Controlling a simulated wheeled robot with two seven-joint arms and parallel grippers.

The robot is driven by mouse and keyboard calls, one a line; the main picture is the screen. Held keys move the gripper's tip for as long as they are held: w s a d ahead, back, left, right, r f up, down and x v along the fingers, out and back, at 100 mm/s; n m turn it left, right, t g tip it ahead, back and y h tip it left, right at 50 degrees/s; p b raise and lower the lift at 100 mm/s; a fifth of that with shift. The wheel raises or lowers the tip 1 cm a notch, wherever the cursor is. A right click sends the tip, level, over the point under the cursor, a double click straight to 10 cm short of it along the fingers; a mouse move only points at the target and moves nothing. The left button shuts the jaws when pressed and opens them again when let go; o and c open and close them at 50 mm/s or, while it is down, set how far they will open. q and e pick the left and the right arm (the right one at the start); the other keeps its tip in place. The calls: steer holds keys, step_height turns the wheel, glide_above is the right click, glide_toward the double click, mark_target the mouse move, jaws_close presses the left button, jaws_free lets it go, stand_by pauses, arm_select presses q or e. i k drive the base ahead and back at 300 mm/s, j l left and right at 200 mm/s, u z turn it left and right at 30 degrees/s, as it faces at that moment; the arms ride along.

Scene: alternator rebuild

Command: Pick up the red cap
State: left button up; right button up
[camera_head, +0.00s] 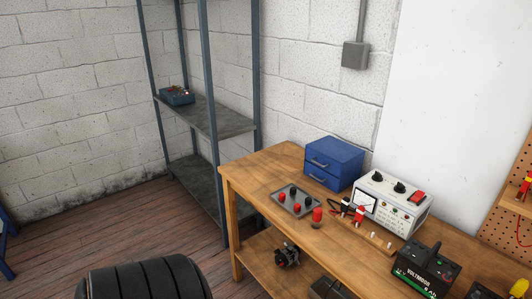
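A small grey tray (273,194) lies on the wooden workbench and holds several small red and black pieces that look like caps. One red cap (282,196) is at its left side and another red cap (297,208) is at its front edge. A taller red piece (317,215) stands on the bench just right of the tray. I cannot tell which of these red pieces is the task's cap. Neither of my grippers is in view.
The workbench (262,166) has a blue drawer box (334,163), a white test unit (392,204) and a black battery (422,269). Red clamps (360,214) lie before the unit. Metal shelving (215,122) stands left. A black ribbed object (145,280) fills the lower left.

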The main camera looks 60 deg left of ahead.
mark_target(297, 208)
steer(key=u, duration=1.5)
steer(key=i+j, duration=0.2)
steer(key=j, duration=0.15)
steer(key=i+j+z, duration=0.1)
steer(key=j, duration=0.25)
steer(key=i+j, duration=0.25)
steer(key=i+j+z, duration=0.1)
steer(key=j, duration=0.35)
steer(key=i, duration=0.1)
